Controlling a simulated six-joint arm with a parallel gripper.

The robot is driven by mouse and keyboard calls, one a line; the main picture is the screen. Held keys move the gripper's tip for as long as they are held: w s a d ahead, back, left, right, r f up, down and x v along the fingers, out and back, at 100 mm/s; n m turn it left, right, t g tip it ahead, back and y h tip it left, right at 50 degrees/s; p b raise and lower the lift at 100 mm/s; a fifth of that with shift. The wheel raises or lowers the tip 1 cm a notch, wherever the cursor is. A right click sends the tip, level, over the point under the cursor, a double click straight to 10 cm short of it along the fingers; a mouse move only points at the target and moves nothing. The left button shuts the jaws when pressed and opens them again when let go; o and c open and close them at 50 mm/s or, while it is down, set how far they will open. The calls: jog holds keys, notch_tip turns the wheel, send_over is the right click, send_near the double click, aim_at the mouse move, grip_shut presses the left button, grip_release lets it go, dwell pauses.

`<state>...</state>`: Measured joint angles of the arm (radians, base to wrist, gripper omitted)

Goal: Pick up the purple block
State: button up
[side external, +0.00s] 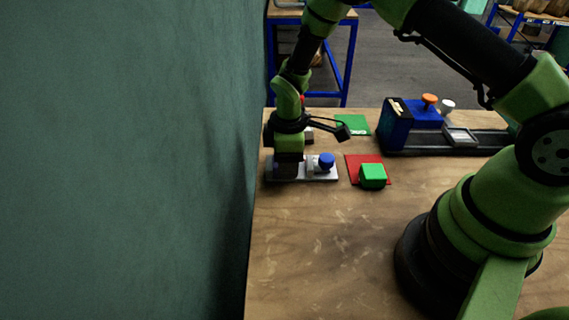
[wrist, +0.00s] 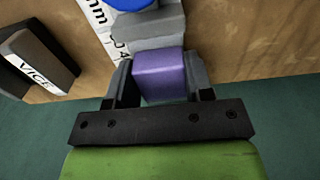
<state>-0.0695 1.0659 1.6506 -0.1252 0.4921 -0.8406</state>
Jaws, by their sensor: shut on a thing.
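The purple block (wrist: 160,73) shows in the wrist view between the two fingers of my gripper (wrist: 160,88). My gripper is shut on it, with a finger at each side. The block is right beside a grey metal vice part (wrist: 150,35) with a blue knob (wrist: 131,3). In the side external view my gripper (side external: 287,172) points down over the left end of the silver vice (side external: 322,177), and the purple block is hidden there. The blue knob (side external: 326,160) stands just right of my gripper.
A green block (side external: 373,176) sits on a red mat (side external: 353,160). A green mat (side external: 354,124) lies farther back. A blue and black machine (side external: 411,125) stands at the back right. A dark block labelled VICE (wrist: 38,62) is near the vice. A green wall (side external: 130,160) is close on the left.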

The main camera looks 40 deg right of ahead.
jog(key=shift+m, duration=0.5)
jog(key=r, duration=0.9)
jog(key=shift+w+d+r, duration=0.3)
jog(key=shift+w, duration=0.05)
jog(key=w+d+f+m, duration=0.1)
jog(key=w+d+m, duration=0.5)
jog(key=d+m, duration=0.5)
jog(key=m, duration=0.6)
jog(key=shift+w+f, duration=0.35)
jog(key=shift+w, duration=0.05)
jog(key=shift+f, duration=2.95)
jog(key=shift+f, duration=0.75)
